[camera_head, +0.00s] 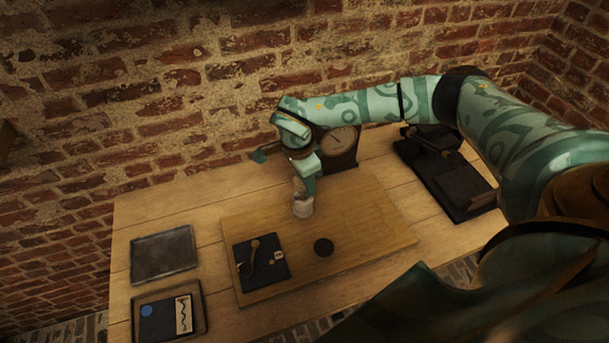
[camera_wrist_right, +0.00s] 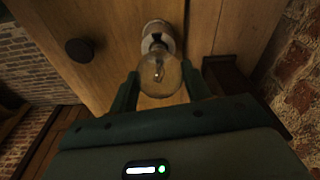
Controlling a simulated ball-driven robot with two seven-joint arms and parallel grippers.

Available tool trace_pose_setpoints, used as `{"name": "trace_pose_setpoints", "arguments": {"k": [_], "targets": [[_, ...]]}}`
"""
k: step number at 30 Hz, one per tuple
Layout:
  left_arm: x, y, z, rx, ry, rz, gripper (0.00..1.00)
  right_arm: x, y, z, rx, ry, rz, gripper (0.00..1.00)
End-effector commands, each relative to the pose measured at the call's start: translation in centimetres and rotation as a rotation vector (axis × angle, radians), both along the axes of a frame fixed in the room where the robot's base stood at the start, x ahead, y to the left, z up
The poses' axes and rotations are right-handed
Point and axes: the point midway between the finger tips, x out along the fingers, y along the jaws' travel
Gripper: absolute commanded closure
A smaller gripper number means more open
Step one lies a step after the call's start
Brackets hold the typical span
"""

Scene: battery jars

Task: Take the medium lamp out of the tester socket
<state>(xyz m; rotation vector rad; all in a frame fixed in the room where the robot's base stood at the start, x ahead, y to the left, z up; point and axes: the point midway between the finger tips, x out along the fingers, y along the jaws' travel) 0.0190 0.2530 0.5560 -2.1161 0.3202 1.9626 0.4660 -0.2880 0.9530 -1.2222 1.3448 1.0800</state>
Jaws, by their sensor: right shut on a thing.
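The glass lamp (camera_wrist_right: 158,75) is between the two fingers of my right gripper (camera_wrist_right: 160,88), which is shut on its round bulb. The pale tester socket (camera_wrist_right: 155,35) is directly beyond the lamp in the wrist view. In the head view my right gripper (camera_head: 303,172) points down at the lamp (camera_head: 299,187), above the pale socket (camera_head: 303,208) on the wooden board. The lamp lines up with the socket; I cannot tell whether its base is still seated. My gripper partly hides the lamp in the head view. My left gripper is not in view.
A dial instrument (camera_head: 341,142) stands close behind my gripper. A round black knob (camera_head: 323,247) and a dark mat with small parts (camera_head: 244,266) are on the board (camera_head: 372,235). Two trays (camera_head: 163,255) (camera_head: 195,322) lie left. A black case (camera_head: 465,190) lies right.

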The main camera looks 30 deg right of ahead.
Motion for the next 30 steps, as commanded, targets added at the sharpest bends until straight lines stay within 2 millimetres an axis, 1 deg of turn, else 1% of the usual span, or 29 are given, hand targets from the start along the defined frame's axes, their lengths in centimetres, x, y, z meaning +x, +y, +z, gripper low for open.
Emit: {"name": "trace_pose_setpoints", "arguments": {"k": [5, 15, 18, 30], "targets": [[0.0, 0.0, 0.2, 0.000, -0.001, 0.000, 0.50, 0.0, 0.0, 0.1, 0.000, 0.000, 0.026, 0.79], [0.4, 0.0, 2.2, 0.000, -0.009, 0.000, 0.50, 0.1, 0.0, 0.2, -0.001, 0.000, 0.373, 0.79], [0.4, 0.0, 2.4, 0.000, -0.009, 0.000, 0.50, 0.1, 0.0, 0.1, 0.000, -0.001, 0.431, 0.79], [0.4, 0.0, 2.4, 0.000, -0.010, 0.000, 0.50, 0.1, 0.0, 0.1, 0.000, 0.000, 0.445, 0.79]]}}
